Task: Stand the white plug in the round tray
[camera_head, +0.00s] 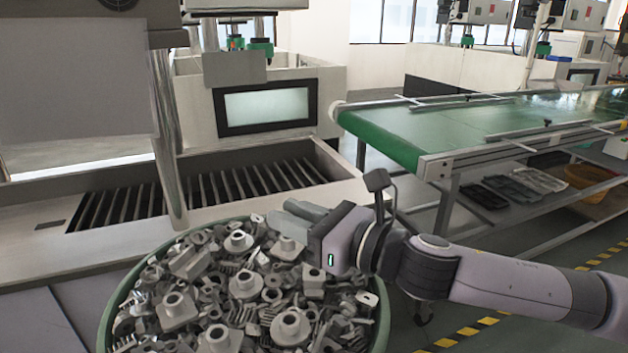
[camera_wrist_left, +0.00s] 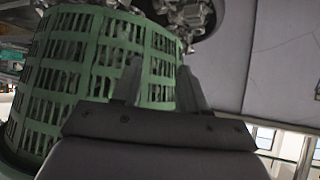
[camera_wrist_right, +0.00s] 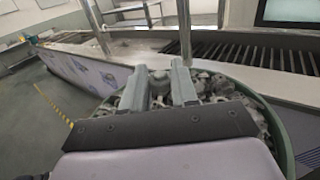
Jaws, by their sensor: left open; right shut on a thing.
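The round green tray (camera_head: 109,315) is a deep basket heaped with grey metal parts. Its slatted side (camera_wrist_left: 75,70) fills much of the left wrist view. My right gripper (camera_head: 290,213) is over the far side of the heap. In the right wrist view its fingers (camera_wrist_right: 158,75) are shut on a small grey part (camera_wrist_right: 159,86), mostly hidden by the fingers. I cannot tell whether this is the white plug; no clearly white plug stands out elsewhere. My left gripper (camera_wrist_left: 160,88) is open and empty, low beside the basket's outer side, and out of the head view.
A machine with a slatted trough (camera_head: 240,183) stands just behind the basket. A green conveyor (camera_head: 430,130) runs off to the right, with dark trays (camera_head: 510,190) on a shelf below. Yellow and black floor tape (camera_head: 470,330) shows at the lower right.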

